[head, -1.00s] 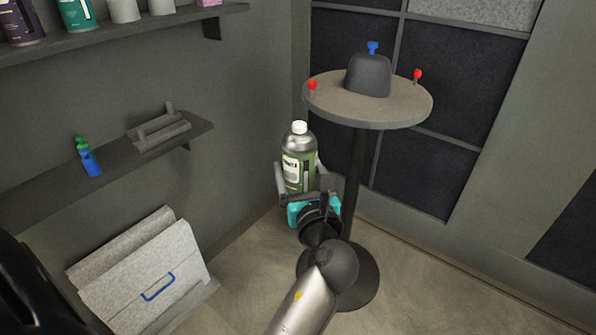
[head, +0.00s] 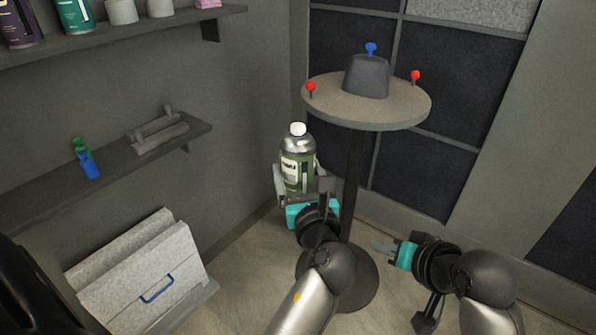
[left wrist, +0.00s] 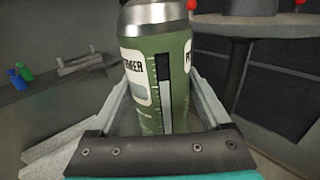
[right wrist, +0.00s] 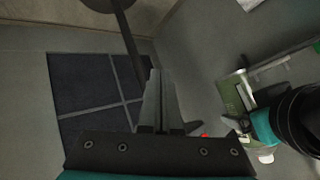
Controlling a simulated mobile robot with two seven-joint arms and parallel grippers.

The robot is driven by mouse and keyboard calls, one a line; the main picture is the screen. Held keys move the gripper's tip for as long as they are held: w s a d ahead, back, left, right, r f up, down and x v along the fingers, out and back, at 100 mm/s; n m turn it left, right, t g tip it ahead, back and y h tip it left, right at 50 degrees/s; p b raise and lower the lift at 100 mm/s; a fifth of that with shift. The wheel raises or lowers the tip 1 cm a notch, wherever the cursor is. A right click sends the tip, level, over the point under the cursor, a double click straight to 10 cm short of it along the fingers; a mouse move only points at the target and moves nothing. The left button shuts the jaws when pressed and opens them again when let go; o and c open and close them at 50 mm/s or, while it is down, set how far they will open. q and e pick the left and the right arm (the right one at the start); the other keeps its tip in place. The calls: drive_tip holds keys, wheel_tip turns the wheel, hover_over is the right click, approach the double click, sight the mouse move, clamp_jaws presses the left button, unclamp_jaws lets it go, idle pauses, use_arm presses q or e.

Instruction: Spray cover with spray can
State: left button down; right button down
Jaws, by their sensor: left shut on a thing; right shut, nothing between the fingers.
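The spray can (head: 297,165) is green and silver with a white top and stands upright in my left gripper (head: 300,188), which is shut around its body. The can fills the middle of the left wrist view (left wrist: 160,80) and shows at the right of the right wrist view (right wrist: 236,93). A dark grey dome-shaped piece, which looks like the cover (head: 366,78), sits on a round table (head: 410,108), with a blue knob on top. My right gripper (head: 376,245) is shut and empty, low and right of the table's post; its fingers also show in the right wrist view (right wrist: 158,100).
Red pins (head: 311,88) stand at the table's left and right edges. A grey box (head: 145,270) with a blue handle stands below. Open floor lies around the post.

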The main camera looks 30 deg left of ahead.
drive_tip(key=w+a+r+n+y, duration=0.2)
drive_tip(key=w+a+r, duration=0.1)
drive_tip(key=a+r, duration=0.5)
wheel_tip(320, 180, up, 20)
drive_tip(key=n+g+h, duration=0.1)
drive_tip(key=n+h, duration=0.1)
drive_tip(key=n, duration=0.3)
hover_over(300, 127)
drive_tip(key=shift+w+r, duration=0.1)
drive_tip(key=shift+h, duration=0.4)
drive_tip(key=shift+f, duration=2.55)
drive_tip(key=shift+f, duration=0.2)
